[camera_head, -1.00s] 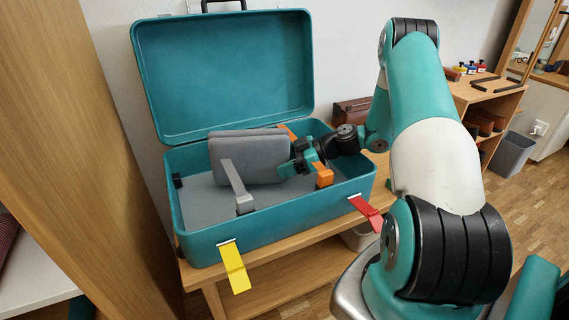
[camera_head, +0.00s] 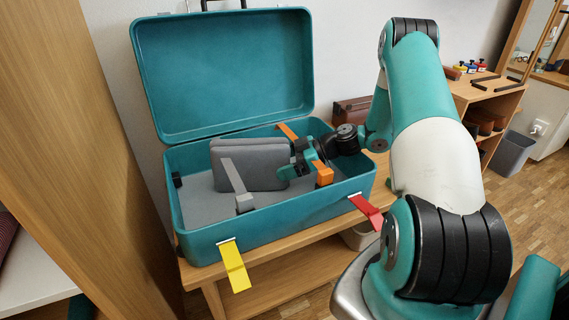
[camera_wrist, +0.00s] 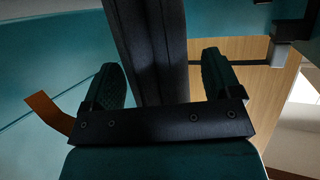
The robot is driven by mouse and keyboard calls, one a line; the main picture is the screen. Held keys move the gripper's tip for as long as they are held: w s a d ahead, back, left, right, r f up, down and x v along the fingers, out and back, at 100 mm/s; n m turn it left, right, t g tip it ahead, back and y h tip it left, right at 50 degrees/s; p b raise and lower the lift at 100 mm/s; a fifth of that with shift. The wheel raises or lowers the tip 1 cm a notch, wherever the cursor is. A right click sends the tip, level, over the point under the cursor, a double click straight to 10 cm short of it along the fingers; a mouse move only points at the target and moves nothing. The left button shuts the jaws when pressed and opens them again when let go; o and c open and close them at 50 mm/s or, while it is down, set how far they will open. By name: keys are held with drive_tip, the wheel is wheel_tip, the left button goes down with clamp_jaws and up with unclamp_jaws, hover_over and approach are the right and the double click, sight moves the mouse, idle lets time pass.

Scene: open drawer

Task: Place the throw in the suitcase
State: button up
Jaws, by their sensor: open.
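The grey folded throw (camera_head: 256,164) stands on edge inside the open teal suitcase (camera_head: 285,219), its lower edge at or near the grey lining. My gripper (camera_head: 292,160) is inside the suitcase at the throw's right end, with its jaws open. In the wrist view the throw (camera_wrist: 151,45) runs between the two spread fingers of my gripper (camera_wrist: 160,68), with a gap on both sides. A grey strap (camera_head: 233,178) stands up in front of the throw and hides a strip of it.
The suitcase lid (camera_head: 225,75) is raised against the wall. An orange strap (camera_head: 323,175) is beside my gripper. A yellow latch (camera_head: 235,267) and a red latch (camera_head: 367,210) hang open at the front. The suitcase rests on a wooden bench (camera_head: 197,276).

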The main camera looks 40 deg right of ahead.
drive_tip(key=p+v, duration=0.1)
drive_tip(key=v, duration=0.6)
drive_tip(key=shift+s+d+r, duration=0.15)
drive_tip(key=shift+s+r, duration=0.1)
drive_tip(key=shift+r, duration=0.05)
